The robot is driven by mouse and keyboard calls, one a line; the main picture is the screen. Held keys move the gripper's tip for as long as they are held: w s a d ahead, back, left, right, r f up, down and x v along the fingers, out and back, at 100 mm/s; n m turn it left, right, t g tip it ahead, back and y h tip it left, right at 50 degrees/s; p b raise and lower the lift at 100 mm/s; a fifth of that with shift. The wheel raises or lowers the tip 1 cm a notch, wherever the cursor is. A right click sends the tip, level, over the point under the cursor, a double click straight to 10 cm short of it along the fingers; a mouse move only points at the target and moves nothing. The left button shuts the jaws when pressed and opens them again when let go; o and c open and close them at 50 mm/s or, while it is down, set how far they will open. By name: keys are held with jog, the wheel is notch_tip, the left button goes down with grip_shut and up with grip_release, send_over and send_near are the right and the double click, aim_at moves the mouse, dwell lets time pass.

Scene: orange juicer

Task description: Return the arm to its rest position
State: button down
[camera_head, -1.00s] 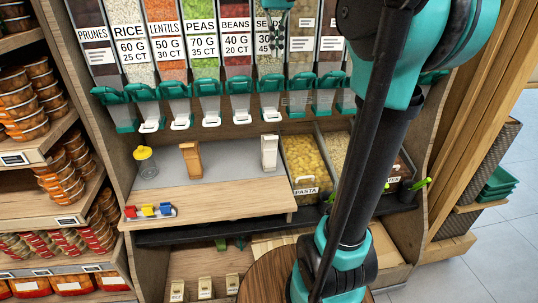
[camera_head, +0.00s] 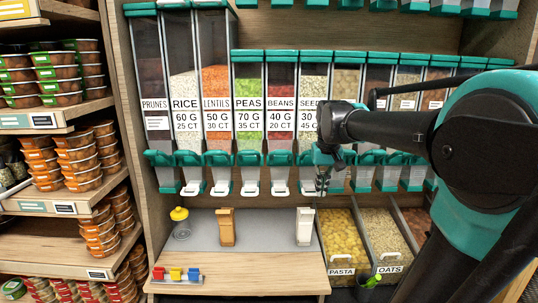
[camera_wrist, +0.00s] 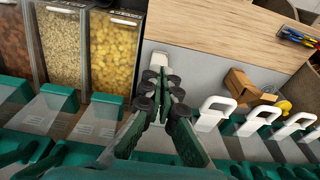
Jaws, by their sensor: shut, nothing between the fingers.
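My gripper (camera_head: 324,182) hangs at the end of my black and teal arm (camera_head: 470,150), pointing down in front of the row of dispensers (camera_head: 282,100). It is near the teal spouts under the seed bin in the head view. In the wrist view my gripper (camera_wrist: 165,100) has its two dark fingers close together, with nothing held between them. A white block-like stand (camera_wrist: 160,65) shows just beyond the fingertips, apart from them as far as I can tell.
White spout levers (camera_wrist: 215,110) lie beside the fingers in the wrist view. Below are a wooden counter (camera_head: 235,275), a yellow-topped jar (camera_head: 180,222), a brown stand (camera_head: 227,227) and bins of pasta (camera_head: 343,235) and oats (camera_head: 384,235). Shelves (camera_head: 60,205) stand left.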

jog(key=s+d+f+t, duration=0.1)
jog(key=s+f, duration=0.7)
jog(key=f, duration=0.3)
jog(key=s+d+f+t, duration=0.1)
jog(key=s+f, duration=0.6)
jog(key=f, duration=0.4)
jog(key=shift+s+f, duration=0.25)
jog(key=shift+s, duration=0.15)
